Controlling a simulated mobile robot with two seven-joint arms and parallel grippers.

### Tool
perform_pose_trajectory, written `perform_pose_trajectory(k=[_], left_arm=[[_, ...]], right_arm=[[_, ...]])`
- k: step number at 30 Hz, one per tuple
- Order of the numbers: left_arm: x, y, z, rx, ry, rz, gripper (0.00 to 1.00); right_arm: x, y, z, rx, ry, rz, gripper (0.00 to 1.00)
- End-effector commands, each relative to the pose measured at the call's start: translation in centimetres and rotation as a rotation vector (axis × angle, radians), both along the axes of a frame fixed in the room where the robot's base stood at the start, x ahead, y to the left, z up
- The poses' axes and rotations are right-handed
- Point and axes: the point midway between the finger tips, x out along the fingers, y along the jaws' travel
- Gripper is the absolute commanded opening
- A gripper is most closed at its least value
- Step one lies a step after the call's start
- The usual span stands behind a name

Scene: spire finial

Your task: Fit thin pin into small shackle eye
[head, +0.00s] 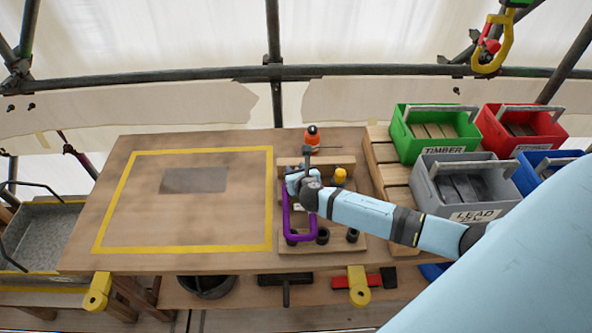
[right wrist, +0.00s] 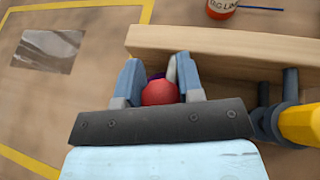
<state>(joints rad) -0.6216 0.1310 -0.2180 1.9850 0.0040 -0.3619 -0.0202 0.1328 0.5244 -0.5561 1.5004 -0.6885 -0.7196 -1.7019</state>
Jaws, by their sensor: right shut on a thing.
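My right gripper (head: 296,180) is over the upper end of the purple shackle (head: 299,238) on the wooden fixture board. In the right wrist view the gripper (right wrist: 158,85) is closed around a round red piece (right wrist: 159,93), which looks like the pin's head. The pin's shaft is hidden, so I cannot tell whether it is in an eye. A bit of purple shows behind the red piece, between the fingers. The shackle's eyes are hidden by the gripper. My left gripper is not in view.
A wooden block (right wrist: 230,45) lies just beyond the fingers. A yellow-topped piece (head: 340,175) and dark round pegs (head: 352,235) stand nearby on the board. An orange bottle (head: 312,137) is behind. Bins, including a grey one (head: 470,212), stand right. The yellow-taped area (head: 190,220) has free room.

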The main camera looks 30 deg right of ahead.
Motion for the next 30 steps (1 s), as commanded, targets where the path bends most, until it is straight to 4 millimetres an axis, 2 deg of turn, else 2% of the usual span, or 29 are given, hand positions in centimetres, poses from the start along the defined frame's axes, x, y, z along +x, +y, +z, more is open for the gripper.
perform_pose_trajectory(k=[1,4,5,15,20,30], left_arm=[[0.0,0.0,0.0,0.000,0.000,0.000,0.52],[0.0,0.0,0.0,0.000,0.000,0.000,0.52],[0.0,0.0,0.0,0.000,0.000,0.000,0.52],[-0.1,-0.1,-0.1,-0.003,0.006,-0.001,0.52],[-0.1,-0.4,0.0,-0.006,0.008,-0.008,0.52],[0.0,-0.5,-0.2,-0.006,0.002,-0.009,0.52]], right_arm=[[0.0,0.0,0.0,0.000,-0.001,0.000,0.39],[0.0,0.0,0.0,0.000,0.000,0.000,0.62],[0.0,0.0,0.0,0.000,0.000,0.000,0.64],[0.0,0.0,0.0,0.000,0.000,0.000,0.64],[-2.2,0.6,0.8,0.000,0.001,0.001,0.64],[-9.1,2.7,3.8,0.001,0.001,0.002,0.64]])
